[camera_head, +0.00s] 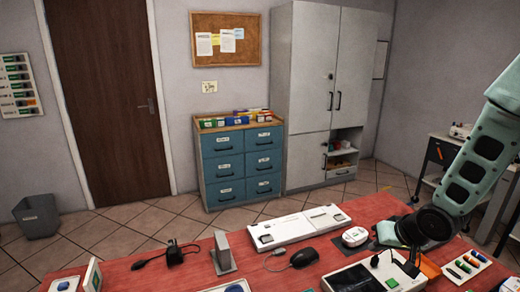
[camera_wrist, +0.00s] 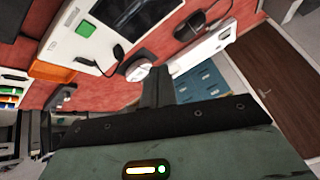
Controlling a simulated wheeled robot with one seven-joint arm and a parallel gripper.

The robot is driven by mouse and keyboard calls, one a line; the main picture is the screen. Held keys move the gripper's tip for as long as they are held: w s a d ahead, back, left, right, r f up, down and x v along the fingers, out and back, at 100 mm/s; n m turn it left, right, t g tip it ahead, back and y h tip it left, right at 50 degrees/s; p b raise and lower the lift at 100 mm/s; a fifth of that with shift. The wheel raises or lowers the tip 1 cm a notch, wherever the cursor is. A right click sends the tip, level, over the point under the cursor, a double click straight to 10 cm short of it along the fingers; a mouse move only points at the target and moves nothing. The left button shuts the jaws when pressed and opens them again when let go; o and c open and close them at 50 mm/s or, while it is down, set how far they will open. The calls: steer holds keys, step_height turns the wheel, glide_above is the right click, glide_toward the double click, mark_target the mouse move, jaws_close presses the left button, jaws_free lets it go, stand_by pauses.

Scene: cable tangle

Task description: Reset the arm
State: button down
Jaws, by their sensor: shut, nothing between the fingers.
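My arm (camera_head: 478,160) comes in from the right in the head view and bends down over the red table (camera_head: 120,277). My gripper (camera_head: 408,268) is small and dark there, low over the table's right part, beside a white device with a dark screen (camera_head: 350,280). In the wrist view my gripper (camera_wrist: 157,75) shows as dark fingers close together, with nothing between them. The white device (camera_wrist: 95,42) is up and left of the fingers there. A black plug with a cable lies on or by that device.
A black mouse (camera_head: 304,258), long white power strip (camera_head: 300,227), white round case (camera_head: 355,237), grey block (camera_head: 222,252) and black adapter (camera_head: 175,254) are on the table. Orange (camera_head: 430,267) and green-marked items lie right. Blue drawers (camera_head: 243,165) and a grey cabinet (camera_head: 305,90) stand behind.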

steer(key=s+a+r+n+g, duration=0.2)
steer(key=s+a+r+n, duration=0.1)
steer(key=s+a+r, duration=0.5)
steer(key=s+a+r+n+g, duration=0.1)
steer(key=s+a+n, duration=0.1)
steer(key=s, duration=0.5)
steer(key=s+a+r+n+g+h, duration=0.1)
steer(key=s+a+r+g, duration=0.1)
steer(key=s+a, duration=0.2)
steer(key=s+a+r+n+g, duration=0.1)
steer(key=s+a+n, duration=0.1)
steer(key=s, duration=0.8)
steer(key=shift+a+r+n+h, duration=0.2)
steer(key=shift+a+n+h, duration=0.15)
steer(key=shift+a, duration=0.35)
